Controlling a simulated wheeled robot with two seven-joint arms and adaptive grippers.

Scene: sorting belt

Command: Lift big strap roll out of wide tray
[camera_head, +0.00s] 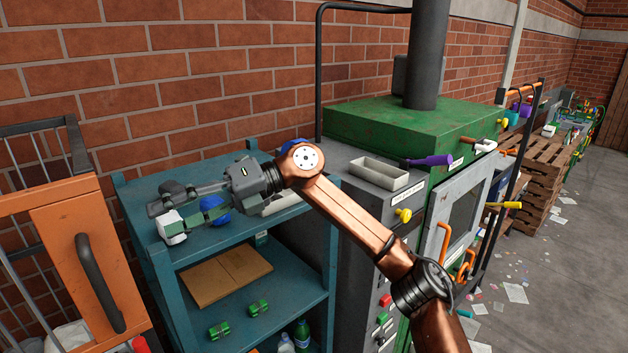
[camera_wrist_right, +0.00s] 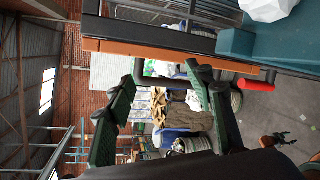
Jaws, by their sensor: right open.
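My right gripper (camera_head: 172,210) reaches left above the top of the teal shelf (camera_head: 135,190). Its fingers are apart with nothing between them, as the right wrist view (camera_wrist_right: 166,72) also shows. A round blue thing (camera_head: 217,209), which may be the big strap roll, shows behind and beside the gripper, partly hidden. A pale tray (camera_head: 284,203) on the shelf top is partly hidden by my right arm. Another pale, open tray (camera_head: 385,175) on the grey cabinet looks empty. I cannot tell which is the wide tray. My left gripper is out of view.
A white object (camera_head: 172,229) sits at the shelf's front edge, close to the gripper. An orange-fronted cage (camera_head: 65,240) stands left. A brick wall rises behind.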

